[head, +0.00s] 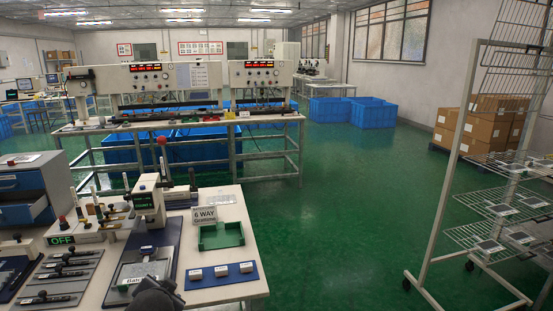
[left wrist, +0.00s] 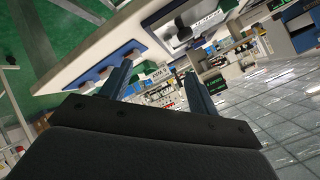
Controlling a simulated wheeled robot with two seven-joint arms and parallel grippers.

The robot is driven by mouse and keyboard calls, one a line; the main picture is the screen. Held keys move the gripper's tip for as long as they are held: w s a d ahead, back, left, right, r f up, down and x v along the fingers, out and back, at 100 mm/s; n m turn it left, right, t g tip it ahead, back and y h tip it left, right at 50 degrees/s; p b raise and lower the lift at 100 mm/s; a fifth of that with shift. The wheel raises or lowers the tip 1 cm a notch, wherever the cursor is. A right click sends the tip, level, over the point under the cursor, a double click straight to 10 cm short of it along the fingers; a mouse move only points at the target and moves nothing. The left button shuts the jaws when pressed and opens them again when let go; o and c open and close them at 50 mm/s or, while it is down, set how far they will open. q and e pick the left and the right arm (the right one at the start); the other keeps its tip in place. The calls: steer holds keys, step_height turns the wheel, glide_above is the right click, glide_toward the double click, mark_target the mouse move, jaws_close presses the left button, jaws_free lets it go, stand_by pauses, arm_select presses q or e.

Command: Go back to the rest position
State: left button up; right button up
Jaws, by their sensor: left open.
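My left gripper (left wrist: 160,80) shows in the left wrist view with its two fingers apart and nothing between them. In that view the white worktable edge and the blue mat (left wrist: 138,48) lie tilted beyond the fingers. In the head view a dark rounded shape (head: 158,295), likely part of my left arm, shows at the bottom edge in front of the worktable (head: 215,291). The fingers cannot be made out there. My right gripper is in neither view.
The worktable holds a press (head: 148,205), a green tray (head: 221,235), a blue mat (head: 248,279) with several small white pieces, and dark hand tools (head: 60,272). A wire rack (head: 440,170) stands at the right. Green floor between them is clear.

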arm_select(q)
steer(key=s+d+f+n+g+h+p, duration=0.1)
steer(key=s+d+f+g, duration=0.2)
steer(key=s+f, duration=0.4)
steer(key=s+d+f+n+g+h+p, duration=0.1)
steer(key=s+d+f, duration=0.5)
steer(key=s, duration=0.9)
steer(key=s+d+f+n+g+h+p, duration=0.1)
steer(key=s+d+f+g+h, duration=0.2)
steer(key=s+f, duration=0.7)
steer(key=shift+s+d+g, duration=0.4)
steer(key=shift+d+g, duration=0.4)
steer(key=shift+d, duration=0.45)
steer(key=shift+f, duration=0.1)
